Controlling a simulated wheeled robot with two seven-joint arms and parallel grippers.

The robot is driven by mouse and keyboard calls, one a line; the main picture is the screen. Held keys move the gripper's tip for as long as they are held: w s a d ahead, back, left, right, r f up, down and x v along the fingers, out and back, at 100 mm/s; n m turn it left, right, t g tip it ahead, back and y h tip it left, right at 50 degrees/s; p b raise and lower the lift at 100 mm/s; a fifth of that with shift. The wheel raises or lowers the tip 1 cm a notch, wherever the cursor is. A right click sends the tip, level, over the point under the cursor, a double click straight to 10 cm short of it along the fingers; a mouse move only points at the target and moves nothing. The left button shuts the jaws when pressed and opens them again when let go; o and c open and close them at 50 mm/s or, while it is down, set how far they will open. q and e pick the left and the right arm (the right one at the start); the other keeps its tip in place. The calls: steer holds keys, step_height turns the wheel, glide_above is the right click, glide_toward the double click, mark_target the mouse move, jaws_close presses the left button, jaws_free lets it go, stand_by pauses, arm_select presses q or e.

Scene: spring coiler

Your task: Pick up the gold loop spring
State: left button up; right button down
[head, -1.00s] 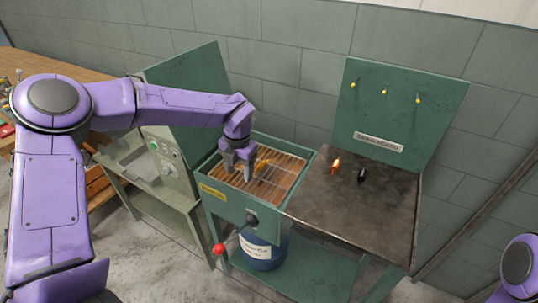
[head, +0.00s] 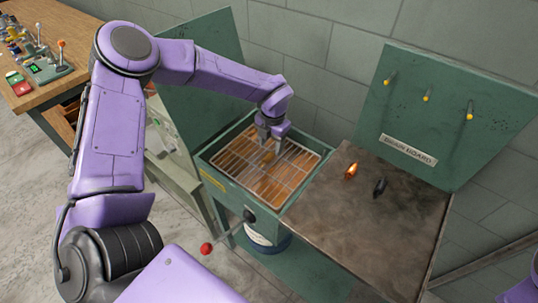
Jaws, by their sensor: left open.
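A small gold piece (head: 267,157), apparently the gold loop spring, is at the wire rack (head: 238,168) in the green tank. Its loop shape is too small to make out. My left gripper (head: 271,143) points down over the back part of the rack, open, with its fingers right by the gold piece. The fingers partly hide it, and I cannot tell whether they touch it. My right gripper is out of the picture; only a bit of purple arm shows at the lower right edge.
To the right is the drain board (head: 360,228), with a copper-orange piece (head: 351,171) and a black piece (head: 380,187) on it. Yellow-tipped pegs (head: 428,96) stick out of its back panel. A red-knobbed lever (head: 206,249) juts from the tank's front. A wooden bench (head: 45,85) stands left.

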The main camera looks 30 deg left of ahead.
mark_target(270, 154)
arm_select(q)
step_height(270, 154, down, 4)
steer(key=shift+w+a+f+p, duration=0.1)
steer(key=shift+f+p, duration=0.15)
steer(key=shift+p, duration=0.5)
steer(key=shift+f, duration=0.15)
jaws_close()
